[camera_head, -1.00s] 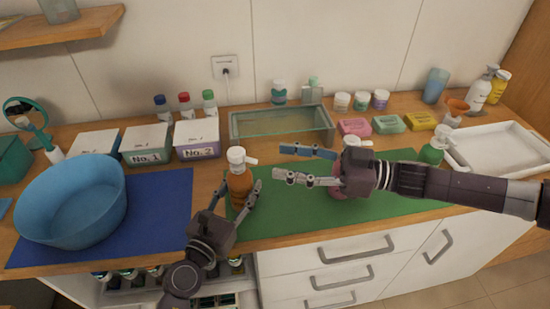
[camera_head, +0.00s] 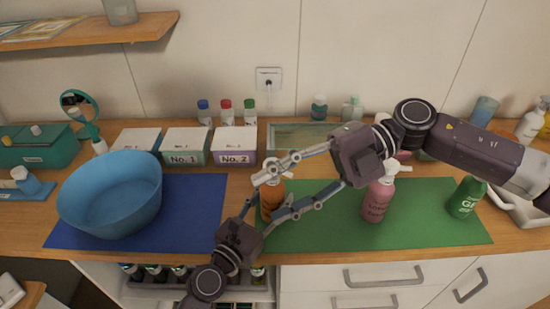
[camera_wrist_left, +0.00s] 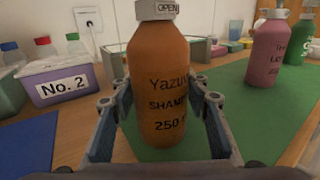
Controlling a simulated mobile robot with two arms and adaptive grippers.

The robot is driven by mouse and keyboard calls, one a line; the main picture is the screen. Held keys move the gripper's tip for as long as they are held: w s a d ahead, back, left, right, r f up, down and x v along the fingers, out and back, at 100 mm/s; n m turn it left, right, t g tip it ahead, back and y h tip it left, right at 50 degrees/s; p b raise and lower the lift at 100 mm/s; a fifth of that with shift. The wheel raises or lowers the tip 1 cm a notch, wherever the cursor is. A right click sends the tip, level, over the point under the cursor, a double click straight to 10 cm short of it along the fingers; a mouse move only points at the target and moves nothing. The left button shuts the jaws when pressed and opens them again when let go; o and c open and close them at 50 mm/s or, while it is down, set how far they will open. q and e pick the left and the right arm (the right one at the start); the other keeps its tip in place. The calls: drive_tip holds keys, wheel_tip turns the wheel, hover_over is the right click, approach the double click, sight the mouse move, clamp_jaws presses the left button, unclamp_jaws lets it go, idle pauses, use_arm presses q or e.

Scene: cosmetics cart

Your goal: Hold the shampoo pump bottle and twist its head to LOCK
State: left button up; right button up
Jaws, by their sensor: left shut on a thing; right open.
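The orange shampoo pump bottle (camera_head: 271,200) stands upright at the left end of the green mat (camera_head: 330,232). In the left wrist view the shampoo bottle (camera_wrist_left: 160,85) fills the middle; its white collar (camera_wrist_left: 158,9) reads OPEN, and the pump top is out of frame. My left gripper (camera_wrist_left: 158,108) is shut on the bottle's body, one finger on each side. My right gripper (camera_head: 266,196) is open, its fingers spread about the upper bottle in the head view. The upper finger hides much of the pump head; I cannot tell whether it touches.
A pink pump bottle (camera_head: 377,203) and a green bottle (camera_head: 466,197) stand to the right on the mat. A blue basin (camera_head: 110,205) is on the blue mat at left. Behind are white-lidded boxes (camera_head: 185,148) and a glass tray (camera_head: 300,134).

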drive_tip(key=n+h, duration=0.2)
drive_tip(key=n, duration=0.1)
drive_tip(key=n+t+h, duration=0.8)
approach(274, 159)
wheel_tip(274, 159, up, 3)
drive_tip(key=s, duration=0.2)
drive_tip(key=shift+h, duration=0.3)
drive_tip(key=x, duration=1.1)
drive_tip(key=shift+w+a+f, duration=0.1)
drive_tip(key=shift+f, duration=0.15)
